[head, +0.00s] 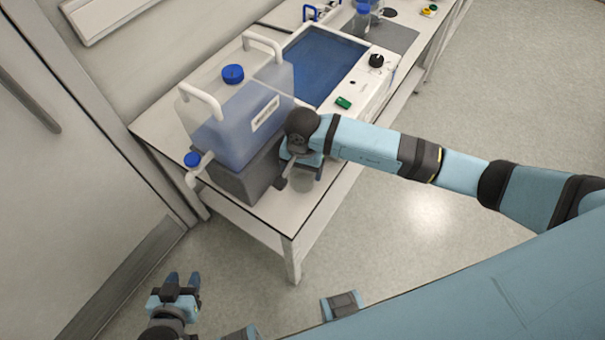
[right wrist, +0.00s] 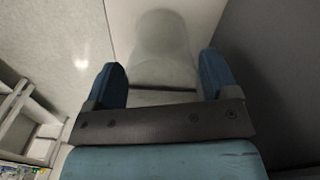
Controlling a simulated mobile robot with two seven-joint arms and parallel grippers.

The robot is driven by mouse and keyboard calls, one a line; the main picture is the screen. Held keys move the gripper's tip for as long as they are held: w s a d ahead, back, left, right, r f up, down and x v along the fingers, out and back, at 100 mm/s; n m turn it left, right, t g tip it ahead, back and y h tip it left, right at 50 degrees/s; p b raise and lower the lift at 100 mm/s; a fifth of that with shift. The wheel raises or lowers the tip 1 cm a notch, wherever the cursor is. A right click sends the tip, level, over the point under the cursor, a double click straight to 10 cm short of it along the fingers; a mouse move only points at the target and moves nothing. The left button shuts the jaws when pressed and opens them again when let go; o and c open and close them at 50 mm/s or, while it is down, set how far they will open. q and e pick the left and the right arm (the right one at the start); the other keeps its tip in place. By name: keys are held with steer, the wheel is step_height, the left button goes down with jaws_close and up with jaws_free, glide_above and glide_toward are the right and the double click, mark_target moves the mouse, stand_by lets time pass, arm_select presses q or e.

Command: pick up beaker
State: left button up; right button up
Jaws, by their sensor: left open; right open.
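The beaker (right wrist: 163,42) is a clear, greyish glass cylinder, seen from close up in the right wrist view. It stands ahead of and partly between the two blue fingers of my right gripper (right wrist: 160,72). In the head view the beaker is faint at the near end of the bench, mostly covered by my right gripper (head: 299,178), which points down at it. My right gripper is open, with space on both sides of the glass; I cannot tell whether either finger touches it. My left gripper (head: 184,280) is open and empty, low at the left, away from the bench.
A carboy (head: 230,125) with a blue cap stands on a grey block (head: 240,180) left of my right gripper. Behind are a blue-topped device (head: 325,65) and a blue-capped bottle (head: 362,20). The white bench's (head: 285,215) near edge is close to the beaker.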

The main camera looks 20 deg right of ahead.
steer(key=shift+f, duration=1.05)
steer(key=c, duration=0.7)
steer(key=shift+r, duration=0.1)
